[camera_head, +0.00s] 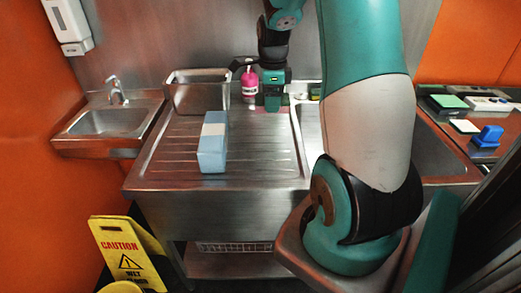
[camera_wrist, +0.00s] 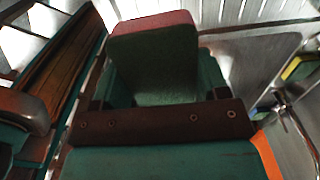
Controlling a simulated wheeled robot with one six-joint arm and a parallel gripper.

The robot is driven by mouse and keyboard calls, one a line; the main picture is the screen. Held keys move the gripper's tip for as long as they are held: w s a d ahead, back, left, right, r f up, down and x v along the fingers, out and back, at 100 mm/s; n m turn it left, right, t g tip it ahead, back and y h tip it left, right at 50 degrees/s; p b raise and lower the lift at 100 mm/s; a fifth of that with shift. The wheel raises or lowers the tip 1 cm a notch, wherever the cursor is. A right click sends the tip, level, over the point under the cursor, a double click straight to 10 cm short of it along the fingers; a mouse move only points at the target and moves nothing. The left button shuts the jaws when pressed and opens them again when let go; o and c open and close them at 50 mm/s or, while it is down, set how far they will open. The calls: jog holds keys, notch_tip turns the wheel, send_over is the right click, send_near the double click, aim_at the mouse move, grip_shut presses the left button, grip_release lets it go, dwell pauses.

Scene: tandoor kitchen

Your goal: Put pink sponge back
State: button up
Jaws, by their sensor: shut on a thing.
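The pink sponge (camera_wrist: 152,22) is a block with a pinkish-red edge and a dark green face in the wrist view. My gripper (camera_wrist: 153,75) is shut on it. In the head view my gripper (camera_head: 272,98) is low over the back of the metal sink unit, just right of a pink bottle. A little pink shows beside its fingers there, but most of the sponge is hidden. I cannot tell whether the sponge touches the surface.
A pale blue box (camera_head: 212,155) lies on the ribbed drainboard (camera_head: 262,150). A yellow caution sign (camera_head: 122,252) stands on the floor. The right counter holds a blue item (camera_head: 488,136).

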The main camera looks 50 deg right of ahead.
aim_at(270, 158)
notch_tip(270, 158, down, 19)
jog(key=p, duration=0.3)
jog(key=o, duration=0.8)
jog(key=shift+r, duration=0.1)
